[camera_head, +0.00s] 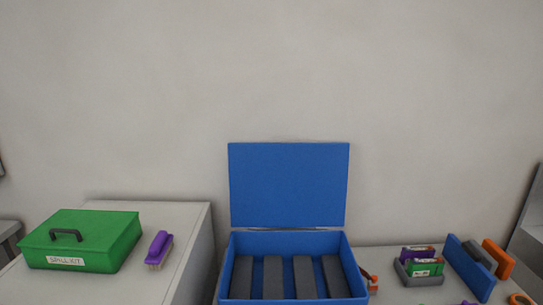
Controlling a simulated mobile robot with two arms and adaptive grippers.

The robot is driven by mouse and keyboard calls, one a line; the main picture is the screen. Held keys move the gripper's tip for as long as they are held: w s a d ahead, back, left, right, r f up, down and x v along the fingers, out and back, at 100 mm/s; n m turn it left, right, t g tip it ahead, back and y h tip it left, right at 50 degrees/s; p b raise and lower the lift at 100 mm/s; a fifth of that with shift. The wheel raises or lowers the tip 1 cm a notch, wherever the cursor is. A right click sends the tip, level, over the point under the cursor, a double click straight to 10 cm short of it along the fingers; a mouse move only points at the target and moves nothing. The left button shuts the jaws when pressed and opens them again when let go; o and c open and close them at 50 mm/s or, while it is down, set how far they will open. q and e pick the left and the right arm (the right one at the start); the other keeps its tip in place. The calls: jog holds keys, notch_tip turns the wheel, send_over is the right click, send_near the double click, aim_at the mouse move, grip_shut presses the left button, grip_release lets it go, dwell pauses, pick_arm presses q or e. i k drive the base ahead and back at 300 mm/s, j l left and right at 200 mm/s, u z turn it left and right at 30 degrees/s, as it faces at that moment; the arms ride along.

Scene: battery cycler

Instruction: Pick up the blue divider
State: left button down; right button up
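A blue divider (469,268) stands on edge as a flat upright panel at the right of the head view, on the grey worktop. A dark grey block (480,256) and an orange panel (498,259) stand close beside it on its right. Whether they touch it cannot be told. Neither of my grippers shows in the head view.
An open blue case (235,287) with several dark grey slabs stands in the middle, its lid (288,185) raised. A grey holder (419,279) with small packs sits between case and divider. A green spill kit (84,240) and a purple brush (160,247) lie left.

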aim_at(465, 260)
jog(key=z, duration=1.35)
jog(key=i+l+u, duration=0.7)
jog(key=l, duration=0.3)
